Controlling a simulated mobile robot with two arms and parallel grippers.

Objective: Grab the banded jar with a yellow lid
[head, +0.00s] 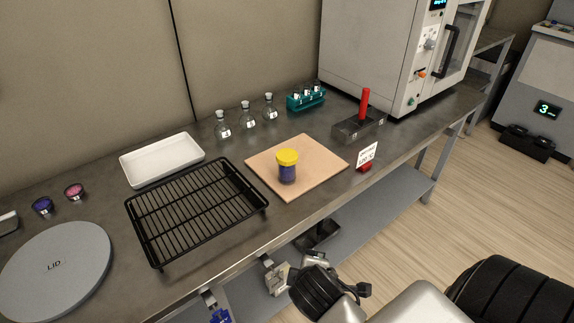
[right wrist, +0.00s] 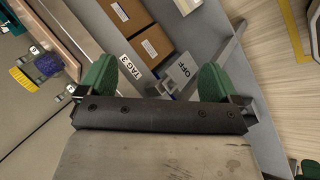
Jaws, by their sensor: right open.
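The jar (head: 287,172) has a yellow lid and a dark blue-purple body with a paler band. It stands upright on a tan square board (head: 323,159) on the grey bench. It also shows at the left edge of the right wrist view (right wrist: 47,65), lid toward the left. My right gripper (right wrist: 157,70) is open with green finger pads, and nothing is between them. In the head view my right arm is low at the bottom, in front of the bench edge and apart from the jar. My left gripper is not in view.
A black wire rack (head: 197,208) lies left of the board, with a white tray (head: 162,158) behind it. Flasks (head: 246,116) and a teal rack (head: 306,99) stand behind. A red-handled block (head: 359,125) and a small sign (head: 367,153) are to the right.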

